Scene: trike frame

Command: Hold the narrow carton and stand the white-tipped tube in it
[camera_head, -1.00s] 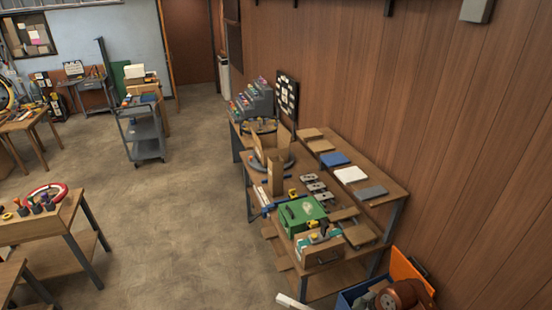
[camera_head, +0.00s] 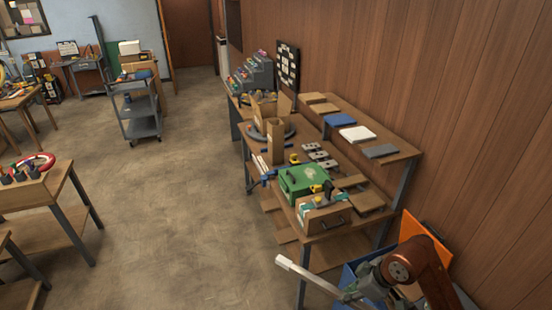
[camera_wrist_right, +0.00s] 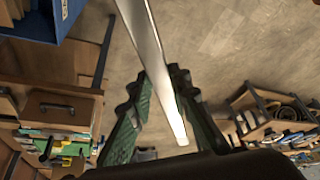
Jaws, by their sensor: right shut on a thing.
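A long silver tube with a white end (camera_head: 300,270) sticks out to the left from my right gripper (camera_head: 354,290) at the lower right of the head view. In the right wrist view the tube (camera_wrist_right: 150,55) passes between the green ridged fingers of this gripper (camera_wrist_right: 160,75), which is shut on it. The tube is held in the air, in front of the workbench. The narrow carton (camera_head: 275,140) is tall and brown and stands upright on the workbench, well apart from the tube. My left gripper is out of view.
The workbench (camera_head: 338,216) also holds a green case (camera_head: 303,180), a wooden drawer box (camera_head: 325,217) and a wider open carton (camera_head: 264,104) behind the narrow one. A blue bin (camera_head: 356,270) and an orange panel (camera_head: 422,240) are beside my right arm.

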